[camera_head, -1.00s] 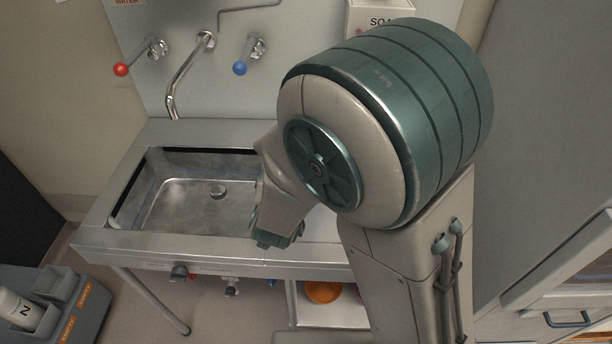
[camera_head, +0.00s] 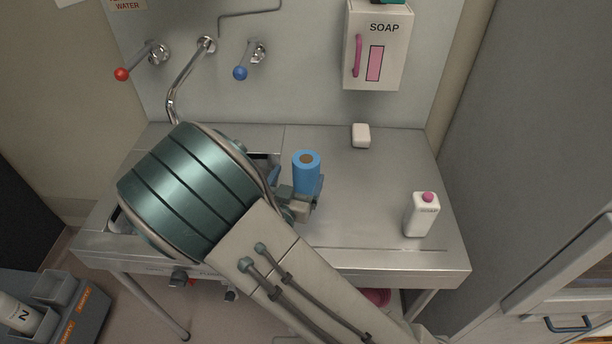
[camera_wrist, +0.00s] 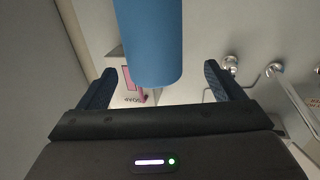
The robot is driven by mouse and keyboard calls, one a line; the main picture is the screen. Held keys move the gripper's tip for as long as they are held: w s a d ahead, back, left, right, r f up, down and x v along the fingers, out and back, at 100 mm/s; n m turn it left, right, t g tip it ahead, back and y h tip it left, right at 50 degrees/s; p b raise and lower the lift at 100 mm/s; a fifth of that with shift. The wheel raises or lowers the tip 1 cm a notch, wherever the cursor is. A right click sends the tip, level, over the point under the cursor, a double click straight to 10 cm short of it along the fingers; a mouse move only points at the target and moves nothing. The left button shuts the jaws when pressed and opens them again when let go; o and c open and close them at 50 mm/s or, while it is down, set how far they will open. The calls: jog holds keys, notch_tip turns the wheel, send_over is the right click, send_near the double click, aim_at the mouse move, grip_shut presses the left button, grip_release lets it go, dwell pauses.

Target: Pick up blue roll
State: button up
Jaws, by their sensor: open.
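The blue roll (camera_head: 306,172) stands upright on the metal counter, just right of the sink, with its brown core showing on top. My gripper (camera_head: 302,192) is at the roll's near side, and part of it hides the roll's lower end. In the wrist view the blue roll (camera_wrist: 150,45) lies between the two dark fingers of my open gripper (camera_wrist: 160,85), with a gap to each finger. I cannot tell whether any part touches it.
A white bottle with a pink cap (camera_head: 421,214) and a small white block (camera_head: 361,135) stand on the counter (camera_head: 370,190). A soap dispenser (camera_head: 376,45) and taps (camera_head: 250,55) are on the wall behind. My arm covers most of the sink.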

aim_at(306, 162)
jog(key=p+x, duration=0.1)
jog(key=x, duration=0.1)
jog(key=p+x, duration=0.1)
jog(key=x, duration=0.2)
jog(key=shift+s+d+r, duration=0.15)
jog(key=shift+d+r, duration=0.05)
jog(key=shift+d, duration=0.15)
jog(key=shift+w+d+f, duration=0.1)
jog(key=shift+w, duration=0.35)
jog(key=c, duration=1.5)
jog(key=shift+c, duration=0.3)
